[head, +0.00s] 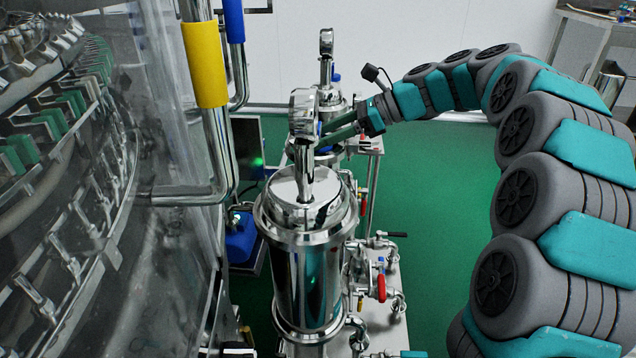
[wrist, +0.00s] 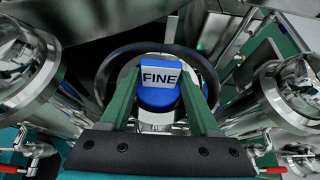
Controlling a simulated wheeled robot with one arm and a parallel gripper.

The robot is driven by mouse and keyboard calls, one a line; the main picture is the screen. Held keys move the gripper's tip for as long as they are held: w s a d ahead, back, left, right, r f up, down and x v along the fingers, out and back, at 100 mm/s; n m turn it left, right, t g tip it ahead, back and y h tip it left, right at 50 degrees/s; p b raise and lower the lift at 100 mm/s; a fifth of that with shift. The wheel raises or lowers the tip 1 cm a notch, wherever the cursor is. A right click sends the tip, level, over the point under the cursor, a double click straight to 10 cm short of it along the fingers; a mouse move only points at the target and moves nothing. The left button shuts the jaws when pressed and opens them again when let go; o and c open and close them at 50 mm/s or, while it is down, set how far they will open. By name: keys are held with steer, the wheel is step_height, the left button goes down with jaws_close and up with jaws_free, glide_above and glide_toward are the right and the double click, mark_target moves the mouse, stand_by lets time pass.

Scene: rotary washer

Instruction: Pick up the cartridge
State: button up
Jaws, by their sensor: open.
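The cartridge (wrist: 160,86) is blue with a white label reading FINE in the wrist view, near the centre. In the head view only a small blue part of it (head: 324,149) seems to show, behind the front steel housing's gauge. My gripper (wrist: 162,75) is open, with one green finger on each side of the blue cartridge. Whether the fingers touch it I cannot tell. In the head view my gripper (head: 338,131) reaches in from the right. The cartridge's lower part is hidden in the wrist view.
A steel filter housing (head: 305,265) with a gauge on top stands in front, and another stands behind. Valves with red handles (head: 381,288) stick out at its right. The washer (head: 60,180) fills the left. Green floor (head: 440,200) is free on the right.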

jaws_close()
stand_by(0.5)
